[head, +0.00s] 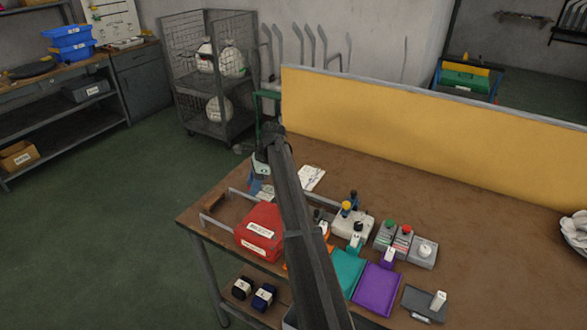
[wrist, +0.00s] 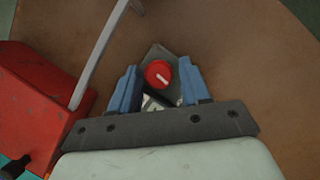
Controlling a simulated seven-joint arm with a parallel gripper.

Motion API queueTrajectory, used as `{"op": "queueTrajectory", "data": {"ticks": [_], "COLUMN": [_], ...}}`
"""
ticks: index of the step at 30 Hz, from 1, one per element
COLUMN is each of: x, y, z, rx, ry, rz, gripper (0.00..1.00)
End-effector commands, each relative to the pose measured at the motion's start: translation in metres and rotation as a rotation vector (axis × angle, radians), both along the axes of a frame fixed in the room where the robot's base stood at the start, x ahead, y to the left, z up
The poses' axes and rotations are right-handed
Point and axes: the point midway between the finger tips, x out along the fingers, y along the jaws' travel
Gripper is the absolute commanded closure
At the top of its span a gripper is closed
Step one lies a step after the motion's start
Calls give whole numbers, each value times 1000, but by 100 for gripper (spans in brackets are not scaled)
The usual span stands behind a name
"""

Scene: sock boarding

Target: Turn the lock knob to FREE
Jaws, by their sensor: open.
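A round red knob (wrist: 158,74) with a white pointer line sits on a grey mount (wrist: 152,55) in the wrist view. The pointer slants from the middle towards the lower right. I see no readable FREE label near it. My gripper (wrist: 157,70) has its blue fingers apart, one on each side of the knob, with a gap at both sides. It holds nothing. In the head view my gripper (head: 262,188) is low over the table's left end. The knob cannot be made out there, behind my arm and gripper.
A red labelled box (head: 262,230) stands close by, also at left in the wrist view (wrist: 35,110), beside a metal rail (wrist: 101,50). A white-knobbed box (head: 424,252), teal tray (head: 347,270) and purple tray (head: 377,288) lie right of my arm. A yellow panel (head: 420,125) backs the table.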

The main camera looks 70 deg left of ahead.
Motion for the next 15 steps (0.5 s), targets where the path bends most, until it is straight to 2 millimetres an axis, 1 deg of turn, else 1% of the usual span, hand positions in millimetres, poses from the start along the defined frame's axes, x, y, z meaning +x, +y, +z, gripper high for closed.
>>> {"op": "queueTrajectory", "data": {"ticks": [1,7,15], "x": [0,0,-1], "y": [-5,-7,-8], "z": [-1,-2,-2], "rx": [-9,-10,-8], "ry": [-1,-1,-2], "rz": [-3,-86,-328], "gripper": [41,41,41]}}
